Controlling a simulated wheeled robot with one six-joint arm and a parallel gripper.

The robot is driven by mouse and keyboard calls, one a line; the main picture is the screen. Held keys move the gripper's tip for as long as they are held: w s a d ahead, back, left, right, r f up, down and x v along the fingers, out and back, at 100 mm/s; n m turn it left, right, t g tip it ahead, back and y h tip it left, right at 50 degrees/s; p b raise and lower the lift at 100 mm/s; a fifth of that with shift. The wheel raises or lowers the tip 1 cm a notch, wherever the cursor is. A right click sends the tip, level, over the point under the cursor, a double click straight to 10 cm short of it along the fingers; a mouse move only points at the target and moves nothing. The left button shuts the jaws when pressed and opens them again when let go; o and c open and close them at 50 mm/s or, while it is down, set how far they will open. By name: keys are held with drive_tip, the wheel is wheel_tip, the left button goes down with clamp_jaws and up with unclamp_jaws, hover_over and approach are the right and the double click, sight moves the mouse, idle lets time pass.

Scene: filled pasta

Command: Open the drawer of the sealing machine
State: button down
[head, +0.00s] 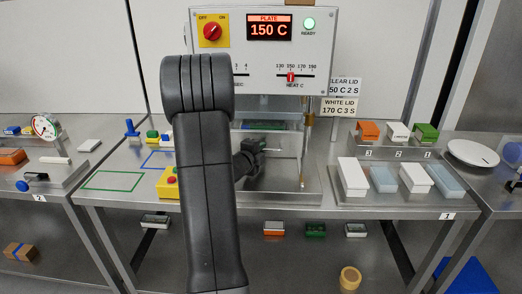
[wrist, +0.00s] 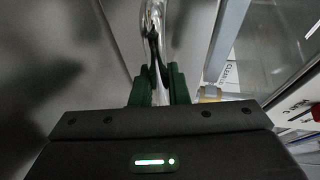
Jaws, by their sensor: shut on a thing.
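The sealing machine (head: 330,55) stands at the back middle of the steel bench, with a lit "150 C" display and a green READY lamp. My black arm crosses in front and hides part of its left side. My gripper (head: 262,148) is at the machine's front opening, and in the wrist view (wrist: 158,82) its dark green fingers are shut on a shiny metal bar (wrist: 154,18), which looks like the drawer handle. A green-edged piece (head: 262,125) shows inside the machine behind the gripper. How far the drawer stands out is unclear.
To the right are several white and pale-blue boxes (head: 415,178) and a rack with orange, white and green packs (head: 398,133). To the left are a yellow button box (head: 167,183) and a green outlined area (head: 113,181). Bare steel bench lies before the machine.

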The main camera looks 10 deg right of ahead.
drive_tip(key=s+a+b, duration=0.2)
drive_tip(key=s+a, duration=0.1)
drive_tip(key=s, duration=0.8)
drive_tip(key=s+a+b, duration=0.3)
drive_tip(key=s, duration=0.8)
drive_tip(key=shift+s+a, duration=0.2)
drive_tip(key=shift+a, duration=0.05)
drive_tip(key=c, duration=1.4)
unclamp_jaws()
drive_tip(key=v, duration=1.3)
drive_tip(key=shift+s+a+p, duration=0.25)
drive_tip(key=shift+p, duration=0.2)
drive_tip(key=shift+r, duration=0.1)
